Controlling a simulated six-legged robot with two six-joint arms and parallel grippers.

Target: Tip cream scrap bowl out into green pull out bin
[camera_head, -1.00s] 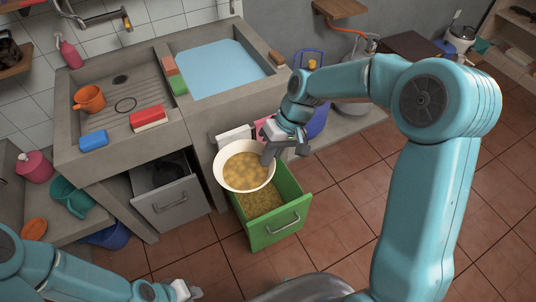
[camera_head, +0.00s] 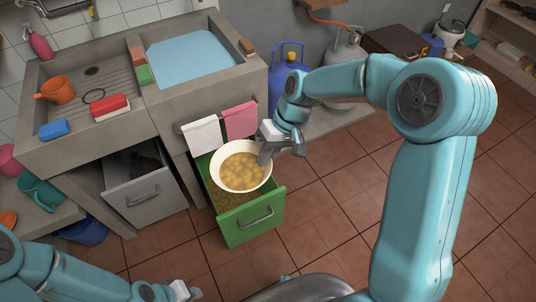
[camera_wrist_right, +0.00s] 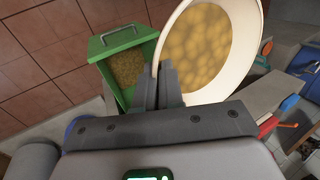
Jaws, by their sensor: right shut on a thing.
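The cream scrap bowl (camera_head: 241,185) holds yellow-brown scraps and sits level in the air over the green pull out bin (camera_head: 252,223). My right gripper (camera_head: 268,152) is shut on the bowl's rim at its right side. In the right wrist view the gripper fingers (camera_wrist_right: 158,85) pinch the wall of the bowl (camera_wrist_right: 248,62), and the scraps lie inside it. The open green bin (camera_wrist_right: 125,38) shows beside the bowl there, with brownish scraps in it. The bowl hides much of the bin's opening in the head view. My left gripper (camera_head: 183,292) is low at the bottom edge, its jaws unclear.
A grey drawer (camera_head: 145,200) stands open left of the bin. White (camera_head: 202,135) and pink (camera_head: 240,121) towels hang behind the bowl. The stone sink (camera_head: 190,62) holds blue water. Blue (camera_head: 287,80) and grey gas cylinders stand at the back right. The tiled floor on the right is clear.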

